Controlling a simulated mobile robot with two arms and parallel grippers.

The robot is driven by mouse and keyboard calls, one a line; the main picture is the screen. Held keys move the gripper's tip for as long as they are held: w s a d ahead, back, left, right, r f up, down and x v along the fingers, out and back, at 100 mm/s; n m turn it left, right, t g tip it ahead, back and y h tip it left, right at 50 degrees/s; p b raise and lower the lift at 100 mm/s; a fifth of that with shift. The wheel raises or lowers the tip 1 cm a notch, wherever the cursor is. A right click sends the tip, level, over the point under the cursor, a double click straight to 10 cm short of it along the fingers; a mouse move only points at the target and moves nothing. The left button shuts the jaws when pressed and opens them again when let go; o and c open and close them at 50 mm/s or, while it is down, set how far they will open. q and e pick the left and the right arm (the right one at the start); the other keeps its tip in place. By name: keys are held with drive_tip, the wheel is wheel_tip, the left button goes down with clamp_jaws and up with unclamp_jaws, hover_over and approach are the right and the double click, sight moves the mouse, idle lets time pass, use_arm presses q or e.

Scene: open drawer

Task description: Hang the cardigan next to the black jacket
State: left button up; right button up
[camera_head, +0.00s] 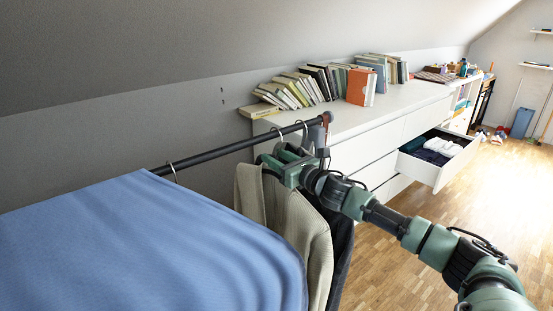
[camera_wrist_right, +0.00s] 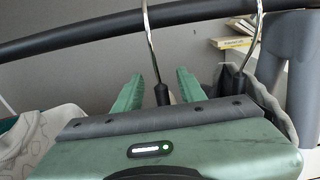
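The beige cardigan (camera_head: 298,230) hangs from the dark rail (camera_head: 225,150). The black jacket (camera_head: 340,240) hangs right beside it, toward the rail's end, mostly hidden behind the cardigan and my right arm. My right gripper (camera_head: 279,164) is at the top of the cardigan, just under the rail. In the right wrist view its two green fingertips (camera_wrist_right: 160,88) stand apart, one on each side of a hanger's black neck (camera_wrist_right: 162,95), with gaps visible. That hanger's hook is on the rail. A second hook (camera_wrist_right: 259,30) hangs to the right. My left gripper is not in view.
A large blue garment (camera_head: 140,245) fills the lower left, below another hook (camera_head: 173,171). A white dresser (camera_head: 400,105) with books (camera_head: 310,85) stands behind the rail. Its open drawer (camera_head: 440,160) holds folded clothes. The wooden floor (camera_head: 490,220) at right is clear.

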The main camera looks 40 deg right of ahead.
drive_tip(key=shift+f, duration=0.2)
drive_tip(key=shift+s, duration=0.3)
drive_tip(key=s, duration=0.1)
drive_tip(key=s+b, duration=0.1)
drive_tip(key=s, duration=0.3)
drive_tip(key=shift+s+d, duration=0.15)
drive_tip(key=shift+d, duration=0.1)
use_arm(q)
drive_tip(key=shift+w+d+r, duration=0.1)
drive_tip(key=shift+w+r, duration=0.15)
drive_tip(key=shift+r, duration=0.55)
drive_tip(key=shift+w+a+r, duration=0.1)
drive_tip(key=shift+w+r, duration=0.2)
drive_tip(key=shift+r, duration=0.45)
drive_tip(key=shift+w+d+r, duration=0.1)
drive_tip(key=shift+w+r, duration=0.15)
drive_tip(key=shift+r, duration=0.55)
use_arm(e)
drive_tip(key=shift+s+r, duration=0.15)
drive_tip(key=shift+s, duration=0.8)
